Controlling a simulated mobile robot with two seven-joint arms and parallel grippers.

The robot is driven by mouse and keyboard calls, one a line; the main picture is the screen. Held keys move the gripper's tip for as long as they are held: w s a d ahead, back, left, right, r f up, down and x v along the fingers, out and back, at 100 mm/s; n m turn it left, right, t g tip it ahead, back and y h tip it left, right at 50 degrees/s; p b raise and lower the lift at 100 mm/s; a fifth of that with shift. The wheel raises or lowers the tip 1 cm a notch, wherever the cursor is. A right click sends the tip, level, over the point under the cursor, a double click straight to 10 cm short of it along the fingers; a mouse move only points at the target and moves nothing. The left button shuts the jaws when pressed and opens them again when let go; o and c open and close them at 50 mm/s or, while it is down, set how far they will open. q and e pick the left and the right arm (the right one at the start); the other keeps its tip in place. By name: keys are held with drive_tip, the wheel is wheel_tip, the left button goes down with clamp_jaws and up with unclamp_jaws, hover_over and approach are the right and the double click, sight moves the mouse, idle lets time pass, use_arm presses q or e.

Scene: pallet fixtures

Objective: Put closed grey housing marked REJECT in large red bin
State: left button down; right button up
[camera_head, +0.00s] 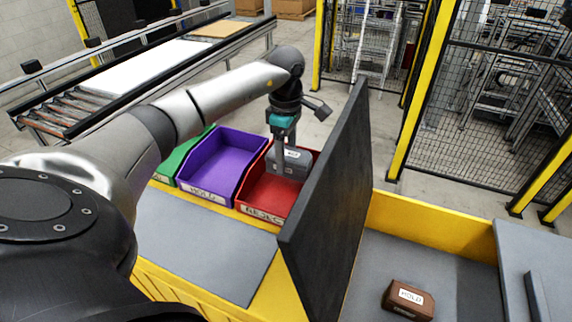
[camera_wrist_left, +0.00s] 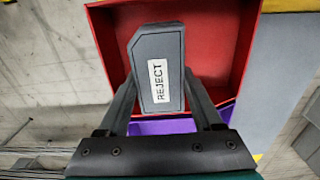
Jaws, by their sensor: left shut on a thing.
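The grey housing (camera_head: 292,160) is held by my left gripper (camera_head: 285,150) over the red bin (camera_head: 267,198). In the left wrist view the housing (camera_wrist_left: 158,68) is closed and carries a white label reading REJECT. It sits between the two fingers of my left gripper (camera_wrist_left: 160,95), which are shut on it. The red bin (camera_wrist_left: 215,20) lies behind it in that view, and its floor shows around the housing. I cannot tell whether the housing touches the bin. My right gripper is not in view.
A purple bin (camera_head: 222,160) marked HOLD and a green bin (camera_head: 183,152) stand left of the red one. A tall dark panel (camera_head: 330,185) rises close to its right. A brown housing (camera_head: 408,299) marked HOLD lies on the grey surface beyond the panel. A conveyor (camera_head: 150,70) is behind.

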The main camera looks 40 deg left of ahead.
sight(286, 167)
use_arm(q)
wheel_tip(286, 167, down, 4)
drive_tip(key=shift+r, duration=0.25)
drive_tip(key=shift+f, duration=0.1)
drive_tip(key=shift+f, duration=0.2)
drive_tip(key=shift+c, duration=0.2)
unclamp_jaws()
